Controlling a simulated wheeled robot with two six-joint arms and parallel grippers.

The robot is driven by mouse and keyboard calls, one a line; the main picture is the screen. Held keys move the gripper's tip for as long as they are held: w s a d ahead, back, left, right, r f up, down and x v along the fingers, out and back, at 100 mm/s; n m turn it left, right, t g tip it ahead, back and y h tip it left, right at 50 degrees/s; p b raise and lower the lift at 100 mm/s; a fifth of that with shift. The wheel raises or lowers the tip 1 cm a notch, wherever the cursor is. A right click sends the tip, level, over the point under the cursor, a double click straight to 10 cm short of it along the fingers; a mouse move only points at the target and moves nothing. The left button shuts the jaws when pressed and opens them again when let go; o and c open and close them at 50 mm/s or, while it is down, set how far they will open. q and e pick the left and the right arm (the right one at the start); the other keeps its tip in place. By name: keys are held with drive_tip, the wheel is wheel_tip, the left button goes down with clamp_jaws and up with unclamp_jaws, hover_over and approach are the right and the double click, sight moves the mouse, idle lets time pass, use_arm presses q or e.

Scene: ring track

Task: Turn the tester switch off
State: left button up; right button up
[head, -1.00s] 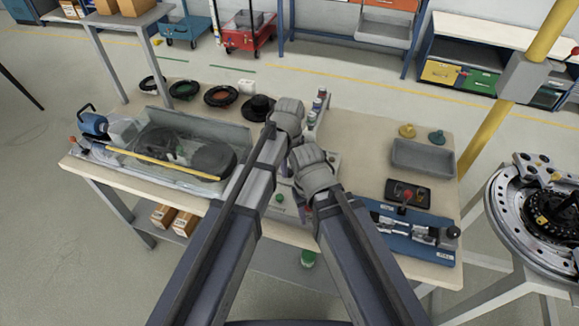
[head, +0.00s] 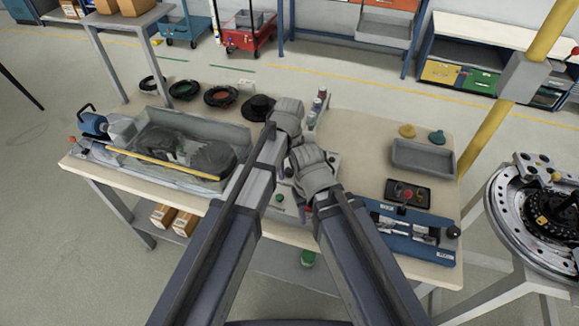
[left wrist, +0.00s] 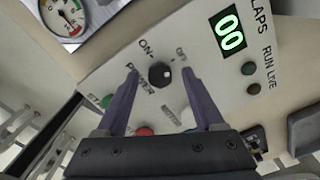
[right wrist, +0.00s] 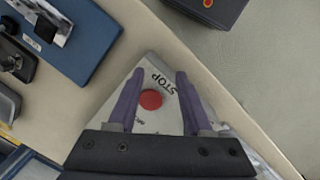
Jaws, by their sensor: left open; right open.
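The tester panel (left wrist: 205,75) fills the middle of the left wrist view, with a green "00" display (left wrist: 229,34). Its black power switch knob (left wrist: 160,74) lies between the ON and OFF labels; a pale mark shows on its right side. My left gripper (left wrist: 160,71) is open, one finger on either side of the knob; I cannot tell whether they touch it. My right gripper (right wrist: 158,74) is open, over a red STOP button (right wrist: 150,100) on a pale panel. In the head view my arms hide most of the tester (head: 281,209).
A clear-sided box (head: 228,181) stands on the left of the workbench (head: 350,135). A grey tray (head: 423,157) and a blue fixture (head: 432,248) are on the right. A large metal ring (head: 510,225) stands off the bench's right end. The two grippers are close together.

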sight(290, 170)
use_arm(q)
drive_tip(key=shift+r, duration=0.1)
wheel_tip(290, 170, up, 8)
drive_tip(key=p, duration=0.8)
drive_tip(key=shift+f, duration=0.2)
drive_tip(key=s+a+n, duration=0.6)
drive_tip(key=a+n, duration=0.2)
drive_tip(key=n, duration=0.6)
drive_tip(key=s+a+n, duration=0.5)
drive_tip(key=a+n, duration=0.4)
drive_tip(key=n, duration=0.4)
drive_tip(key=s+d+m+y, duration=0.1)
drive_tip(key=s+d+m, duration=0.2)
drive_tip(key=d, duration=0.8)
drive_tip(key=s+b, duration=0.1)
drive_tip(key=s, duration=0.1)
drive_tip(key=shift+s+f+m, duration=0.25)
drive_tip(key=shift+s+m, duration=0.05)
